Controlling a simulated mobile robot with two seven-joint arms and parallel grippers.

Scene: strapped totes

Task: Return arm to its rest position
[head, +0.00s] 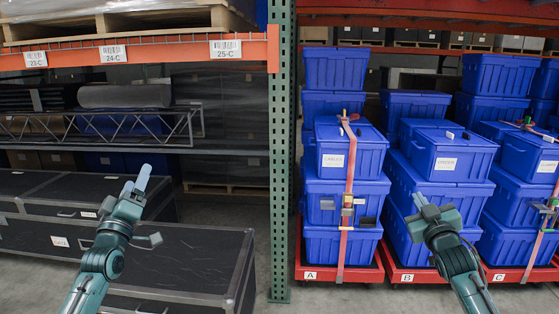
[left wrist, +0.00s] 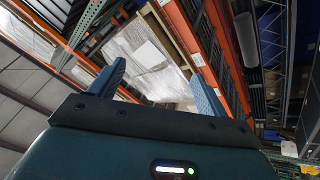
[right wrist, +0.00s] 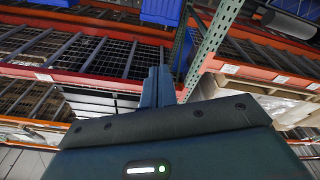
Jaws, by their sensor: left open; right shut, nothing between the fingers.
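My left gripper (head: 141,183) is raised in front of the black cases at the left of the head view. Its two fingers stand apart and empty in the left wrist view (left wrist: 158,88). My right gripper (head: 425,205) is in front of the blue tote stack on dolly B. Its fingers are together with nothing between them in the right wrist view (right wrist: 158,88). Both arms reach up from the bottom edge of the head view. Neither gripper visibly holds anything.
Blue totes (head: 342,195) stand stacked on red dolly A (head: 330,272), with a red strap (head: 349,180) around them. More totes stand on dollies B (head: 408,278) and C. A green rack upright (head: 281,150) stands between the bays. Long black cases (head: 180,255) lie at left.

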